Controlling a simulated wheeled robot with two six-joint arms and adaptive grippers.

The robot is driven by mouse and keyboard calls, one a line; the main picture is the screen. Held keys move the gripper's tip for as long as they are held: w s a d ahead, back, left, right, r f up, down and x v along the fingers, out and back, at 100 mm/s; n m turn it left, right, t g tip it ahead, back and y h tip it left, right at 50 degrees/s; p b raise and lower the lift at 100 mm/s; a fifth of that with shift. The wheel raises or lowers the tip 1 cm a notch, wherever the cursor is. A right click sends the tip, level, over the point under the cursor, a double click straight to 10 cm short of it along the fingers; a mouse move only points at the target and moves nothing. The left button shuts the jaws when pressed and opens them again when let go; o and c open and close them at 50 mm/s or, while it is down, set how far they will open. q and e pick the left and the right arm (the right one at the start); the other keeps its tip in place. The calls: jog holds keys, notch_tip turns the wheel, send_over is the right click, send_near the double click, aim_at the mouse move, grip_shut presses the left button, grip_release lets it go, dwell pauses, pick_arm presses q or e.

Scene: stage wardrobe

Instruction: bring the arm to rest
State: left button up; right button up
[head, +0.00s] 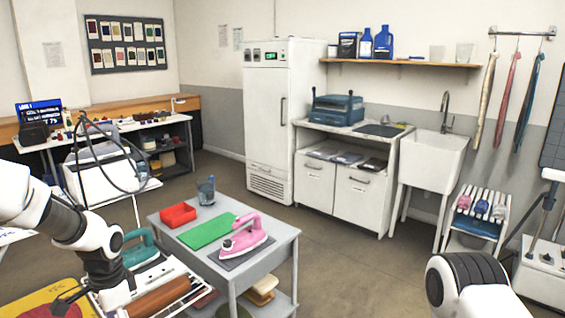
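My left arm comes in from the left and bends down over a rack (195,292) at the lower left. Dark parts of what looks like my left gripper (70,297) show at the bottom edge, over a yellow and red surface (35,300). I cannot make out whether its fingers are apart or whether they hold anything. Of my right arm, only a black and white joint shows at the bottom right. My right gripper is outside the picture.
A teal iron (140,250) stands near my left arm. A white sink (432,160) is at the back right. Floor right of the cart is clear.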

pick_arm(q)
jog(key=s+d+f+n, duration=0.2)
jog(key=s+d+f, duration=0.1)
jog(key=s+f, duration=0.5)
jog(key=s+d+f+n, duration=0.3)
jog(key=s+f, duration=0.6)
jog(key=s, duration=0.1)
jog(key=s+d+f+n, duration=0.2)
jog(key=s+d+f, duration=0.1)
jog(key=s+f, duration=0.5)
jog(key=shift+s+f+n, duration=0.2)
jog(key=shift+s+n, duration=0.2)
jog(key=shift+s, duration=0.65)
